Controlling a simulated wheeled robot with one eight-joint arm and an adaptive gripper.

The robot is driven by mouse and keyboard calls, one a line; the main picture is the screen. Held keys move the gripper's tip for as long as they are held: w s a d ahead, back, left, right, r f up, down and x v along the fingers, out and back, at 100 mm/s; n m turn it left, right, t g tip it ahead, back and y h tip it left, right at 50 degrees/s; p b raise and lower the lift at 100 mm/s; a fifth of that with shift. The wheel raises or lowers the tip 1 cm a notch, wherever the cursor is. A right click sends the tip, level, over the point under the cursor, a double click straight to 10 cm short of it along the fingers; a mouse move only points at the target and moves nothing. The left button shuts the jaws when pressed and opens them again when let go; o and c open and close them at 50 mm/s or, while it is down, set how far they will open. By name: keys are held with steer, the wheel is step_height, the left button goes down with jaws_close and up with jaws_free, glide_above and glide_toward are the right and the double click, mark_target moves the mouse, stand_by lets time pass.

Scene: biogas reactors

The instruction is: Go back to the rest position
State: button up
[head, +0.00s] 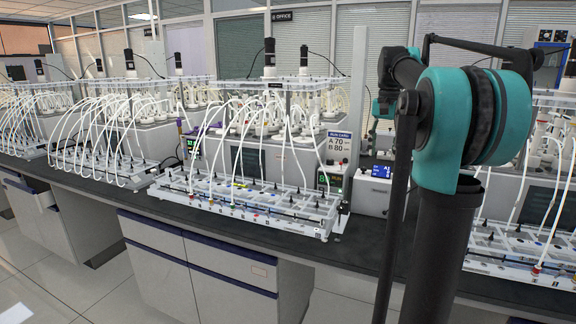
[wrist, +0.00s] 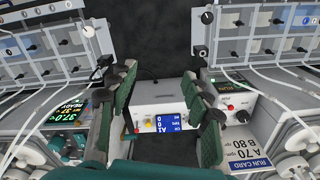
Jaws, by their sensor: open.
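My gripper (wrist: 163,100) shows in the wrist view with its green-padded fingers spread wide apart and nothing held between them. Beyond and between the fingers is a white control box (wrist: 165,97) with a small blue display, over the dark bench top. In the head view my teal and black arm fills the right side in front of the bench. The gripper's fingers are not clear in the head view. The same white box (head: 374,190) stands on the bench just left of my arm.
A long dark bench (head: 352,252) carries several reactor racks with white tubes. The nearest tray (head: 318,228) lies left of my arm. A run card (head: 338,147) reads A 70, B 80; it shows in the wrist view (wrist: 249,162). Open floor (head: 50,262) lies at lower left.

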steer(key=s+a+f+n+t, duration=0.1)
steer(key=s+a+f+n, duration=0.1)
steer(key=s+f, duration=0.6)
steer(key=s+a+f+n+t, duration=0.1)
steer(key=s+a+f+n, duration=0.2)
steer(key=s+f, duration=0.6)
steer(key=s+a+f+n+t, duration=0.2)
steer(key=s+a+f, duration=0.3)
steer(key=f, duration=1.4)
steer(key=s+n, duration=0.1)
steer(key=s, duration=0.2)
steer(key=shift+s+a+f, duration=0.2)
steer(key=shift+s+f, duration=0.05)
steer(key=shift+s, duration=0.15)
steer(key=shift+c, duration=0.4)
